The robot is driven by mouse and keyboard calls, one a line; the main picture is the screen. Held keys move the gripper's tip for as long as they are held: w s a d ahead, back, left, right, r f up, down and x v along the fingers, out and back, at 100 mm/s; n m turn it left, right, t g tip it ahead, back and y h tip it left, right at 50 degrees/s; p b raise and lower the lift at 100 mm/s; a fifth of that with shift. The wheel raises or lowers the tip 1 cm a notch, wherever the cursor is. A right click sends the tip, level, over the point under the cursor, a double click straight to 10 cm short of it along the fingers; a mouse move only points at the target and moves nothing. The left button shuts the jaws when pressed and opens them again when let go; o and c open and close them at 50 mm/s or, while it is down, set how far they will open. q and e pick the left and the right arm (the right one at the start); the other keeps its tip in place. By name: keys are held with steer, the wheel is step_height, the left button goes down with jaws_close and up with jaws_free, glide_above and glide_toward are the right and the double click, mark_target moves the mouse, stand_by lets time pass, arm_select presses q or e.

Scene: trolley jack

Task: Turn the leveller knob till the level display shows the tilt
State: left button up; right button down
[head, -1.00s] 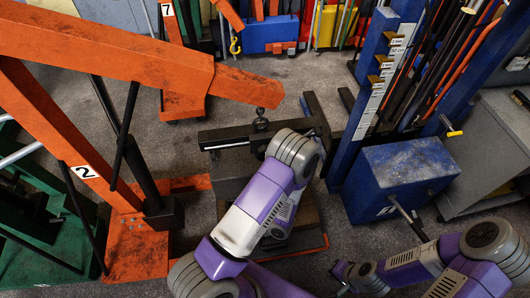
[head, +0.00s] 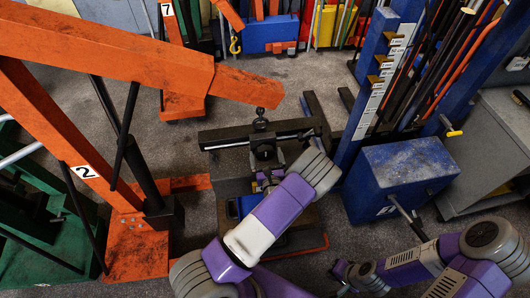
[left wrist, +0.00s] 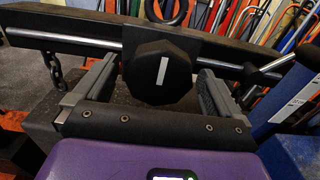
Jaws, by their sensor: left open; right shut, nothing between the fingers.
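The leveller knob (left wrist: 160,72) is a black, many-sided disc with a white upright mark, facing me in the left wrist view. It sits on the dark block at the middle of the leveller bar (head: 225,138), which hangs below the orange crane arm. My left gripper (head: 268,178) is open in front of that block. In the left wrist view its fingers (left wrist: 160,85) stand one on each side of the knob, with no clear contact. My right gripper (head: 346,276) is shut and empty, low at the bottom of the head view. I cannot make out a level display.
The orange crane (head: 135,240) stands on the left, with a chain (left wrist: 52,68) at the bar's left end. A blue box (head: 400,172) and blue post stand close on the right. Bare grey floor (head: 190,95) lies behind the bar.

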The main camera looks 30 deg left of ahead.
arm_select(q)
steer(key=shift+x, duration=0.9)
steer(key=c, duration=1)
steer(key=shift+o, duration=0.2)
steer(key=shift+n, duration=0.4)
